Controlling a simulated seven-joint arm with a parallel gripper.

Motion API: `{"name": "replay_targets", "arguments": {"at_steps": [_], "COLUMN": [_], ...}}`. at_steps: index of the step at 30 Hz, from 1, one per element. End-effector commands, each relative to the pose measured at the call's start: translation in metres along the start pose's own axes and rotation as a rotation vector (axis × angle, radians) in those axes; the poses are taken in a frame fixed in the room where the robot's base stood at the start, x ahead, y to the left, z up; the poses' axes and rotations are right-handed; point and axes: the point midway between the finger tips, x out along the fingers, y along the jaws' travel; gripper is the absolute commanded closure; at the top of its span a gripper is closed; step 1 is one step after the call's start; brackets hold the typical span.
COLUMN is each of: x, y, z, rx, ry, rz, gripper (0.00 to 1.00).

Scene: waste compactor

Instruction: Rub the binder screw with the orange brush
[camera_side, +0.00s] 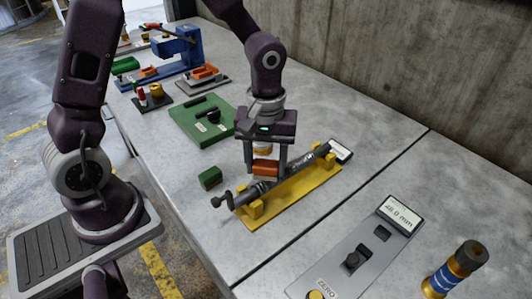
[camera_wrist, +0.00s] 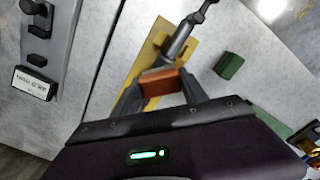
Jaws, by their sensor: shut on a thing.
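My gripper (camera_side: 265,172) is shut on the orange brush (camera_side: 264,167), a small block with a pale part above it. In the wrist view the brush (camera_wrist: 162,84) sits between the two fingertips. The dark grey binder screw (camera_side: 300,163) lies along a yellow base (camera_side: 281,206), with a handle at its near left end. The brush is over the middle of the screw in the side view. The screw also shows in the wrist view (camera_wrist: 179,42), running up from behind the brush. I cannot tell whether the brush touches the screw, and the bristles are hidden.
A small green block (camera_side: 210,178) lies left of the yellow base. A green board (camera_side: 203,120) lies behind. A grey gauge panel (camera_side: 355,258) reading 48.0 mm and a blue-and-gold cylinder (camera_side: 455,270) are at the front right. A blue press (camera_side: 178,48) stands far back.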

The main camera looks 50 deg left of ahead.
Motion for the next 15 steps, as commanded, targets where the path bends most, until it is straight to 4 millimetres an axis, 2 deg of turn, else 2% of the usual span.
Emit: {"name": "replay_targets", "arguments": {"at_steps": [2, 3, 15], "x": [0.013, 0.015, 0.016], "y": [-0.001, 0.003, 0.028], "z": [0.001, -0.002, -0.029], "rx": [0.001, 0.000, 0.000], "ry": [-0.003, 0.000, 0.001], "rz": [-0.003, 0.001, 0.001], "gripper": [0.82, 0.87, 0.87]}}
